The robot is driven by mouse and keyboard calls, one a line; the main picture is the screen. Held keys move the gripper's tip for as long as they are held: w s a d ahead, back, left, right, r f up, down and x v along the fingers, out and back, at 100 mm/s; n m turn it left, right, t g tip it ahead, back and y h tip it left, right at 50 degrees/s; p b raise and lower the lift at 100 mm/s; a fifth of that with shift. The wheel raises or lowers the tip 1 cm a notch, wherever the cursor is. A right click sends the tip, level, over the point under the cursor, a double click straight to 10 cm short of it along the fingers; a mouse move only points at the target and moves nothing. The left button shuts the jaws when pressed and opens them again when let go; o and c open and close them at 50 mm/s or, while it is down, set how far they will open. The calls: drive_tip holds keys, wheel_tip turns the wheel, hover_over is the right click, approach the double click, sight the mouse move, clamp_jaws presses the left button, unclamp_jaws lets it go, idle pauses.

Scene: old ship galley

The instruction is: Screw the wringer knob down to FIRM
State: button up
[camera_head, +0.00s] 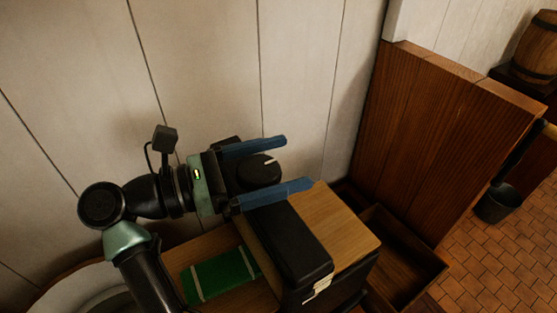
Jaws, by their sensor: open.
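The wringer knob (259,170) is round and black with a pale mark line on its top, in the head view. The line points to the upper right. It sits over the black body of the wringer (295,245), which has a small pale tag or pointer (318,288) at its near end. My gripper (298,163) comes from the left with its two blue fingers apart. The knob lies between the fingers in the picture, nearer the palm than the tips. I see gaps beside it, but cannot tell the height difference. No FIRM marking is legible.
A light wooden board (340,235) adjoins the wringer on the right. A green cloth with pale stripes (221,276) lies at left. A wooden trough (405,260) and tall wooden partition (445,130) stand right. A plank wall (300,60) is close behind. A bucket (498,203) stands on the tiles.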

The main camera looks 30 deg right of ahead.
drive_tip(key=w+a+b, duration=0.1)
drive_tip(key=a+b, duration=0.3)
drive_tip(key=a, duration=0.8)
drive_tip(key=shift+w+a, duration=0.35)
drive_tip(key=shift+w, duration=0.05)
